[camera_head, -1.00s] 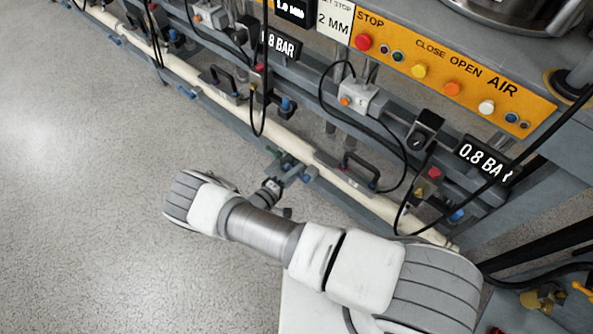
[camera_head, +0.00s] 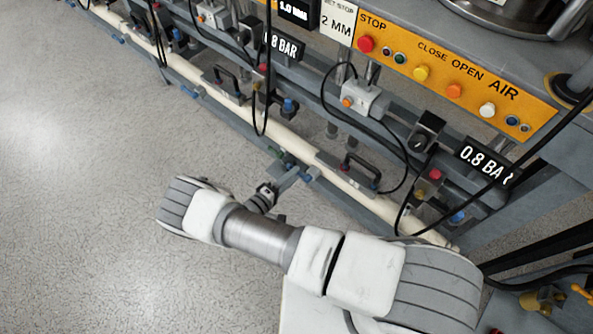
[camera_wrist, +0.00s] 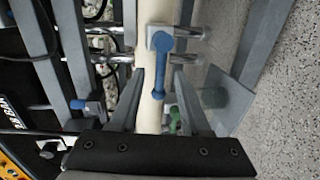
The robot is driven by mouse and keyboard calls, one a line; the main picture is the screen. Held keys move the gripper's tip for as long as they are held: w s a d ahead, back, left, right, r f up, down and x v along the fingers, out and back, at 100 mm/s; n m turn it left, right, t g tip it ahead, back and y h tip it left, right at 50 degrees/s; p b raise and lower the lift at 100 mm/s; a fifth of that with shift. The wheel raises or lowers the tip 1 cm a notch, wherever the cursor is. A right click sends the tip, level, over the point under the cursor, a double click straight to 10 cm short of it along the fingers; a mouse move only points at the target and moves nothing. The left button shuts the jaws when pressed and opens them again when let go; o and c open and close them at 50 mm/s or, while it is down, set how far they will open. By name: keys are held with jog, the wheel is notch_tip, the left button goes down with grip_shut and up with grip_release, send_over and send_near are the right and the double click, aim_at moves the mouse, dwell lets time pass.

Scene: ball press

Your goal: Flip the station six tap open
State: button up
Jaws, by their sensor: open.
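In the wrist view a blue tap lever (camera_wrist: 158,75) lies lengthwise along the cream pipe (camera_wrist: 151,20), with its hub at the upper end. My gripper (camera_wrist: 159,75) is open, its two grey fingers on either side of the lever's lower end. I cannot tell whether either finger touches the lever. In the head view my gripper (camera_head: 288,180) is at the low pipe, small and partly hidden by my wrist. Blue fitting parts (camera_head: 312,172) show beside it. No station number is readable.
A green fitting (camera_wrist: 174,120) sits beside the pipe behind the right finger. A black handle (camera_head: 360,165) and hanging black cables (camera_head: 402,165) are to the right along the frame. An orange button panel (camera_head: 455,75) stands above. The floor (camera_head: 90,190) at left is clear.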

jog(key=p+v, duration=0.1)
jog(key=v, duration=1.3)
jog(key=shift+s, duration=0.2)
jog(key=shift+a+r, duration=0.1)
jog(key=shift+r, duration=0.05)
jog(key=w+d+r+m+g+y, duration=0.1)
jog(key=w+d+r+m+g, duration=0.2)
jog(key=r, duration=0.7)
jog(key=w+d+r+m+g, duration=0.25)
jog(key=r+g, duration=0.25)
jog(key=r, duration=0.6)
jog(key=w+d+r+m+g+y, duration=0.1)
jog(key=w+d+r+m+g, duration=0.2)
jog(key=r, duration=0.7)
jog(key=s+d+r+y, duration=0.3)
jog(key=d+r+y, duration=0.2)
jog(key=d+r, duration=0.8)
jog(key=s+d+r+m+t+y, duration=0.2)
jog(key=s+d+r+t+y, duration=0.15)
jog(key=s+d+r, duration=0.4)
notch_tip(320, 180, up, 20)
jog(key=s+a+p, duration=0.1)
jog(key=s+p, duration=0.1)
jog(key=p, duration=1.7)
jog(key=shift+s+a+f+h+p, duration=0.15)
jog(key=shift+s+a+h+p, duration=0.05)
jog(key=shift+h+p, duration=0.25)
